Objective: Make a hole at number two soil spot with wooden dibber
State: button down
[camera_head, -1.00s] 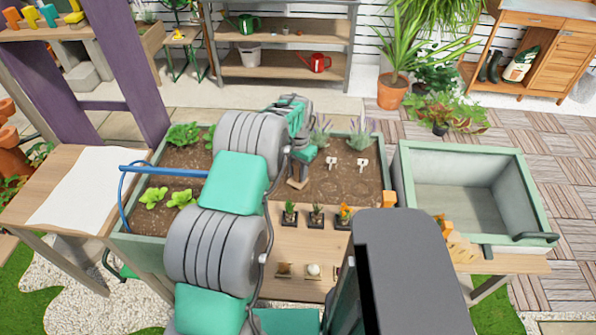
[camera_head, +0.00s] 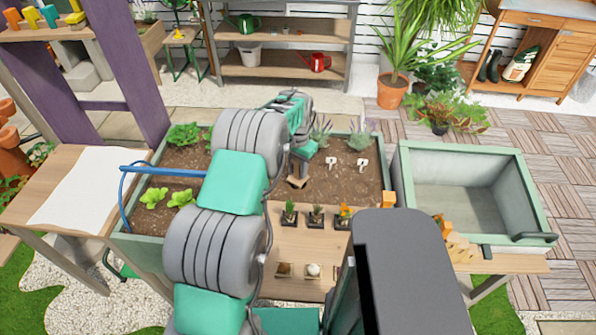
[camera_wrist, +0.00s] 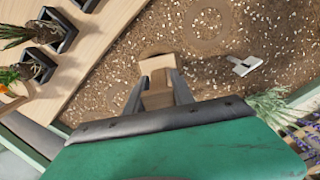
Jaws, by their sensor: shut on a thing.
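My gripper (camera_wrist: 156,92) is shut on the wooden dibber (camera_wrist: 158,72), a pale wooden piece between the fingers in the wrist view. The dibber also shows in the head view (camera_head: 297,182), below my gripper (camera_head: 300,168) and over the soil of the planter bed. I cannot tell whether its tip touches the soil. A ring mark (camera_wrist: 207,32) shows in the soil beyond the dibber, and a partial ring shows just behind the dibber's top. Two white markers, one left (camera_head: 331,163) and one right (camera_head: 362,164), stand in the soil; their numbers are not clearly readable.
The green-edged planter (camera_head: 375,190) holds lettuce (camera_head: 153,197) at left and lavender at the back. Small potted plants (camera_head: 316,215) stand on the wooden table in front. A blue hoop (camera_head: 122,190) is at left. An empty green bin (camera_head: 465,195) stands at right.

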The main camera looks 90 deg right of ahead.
jog(key=shift+r+p, duration=1.55)
jog(key=shift+r, duration=2.2)
jog(key=shift+r+p, duration=1.25)
jog(key=shift+r, duration=1.25)
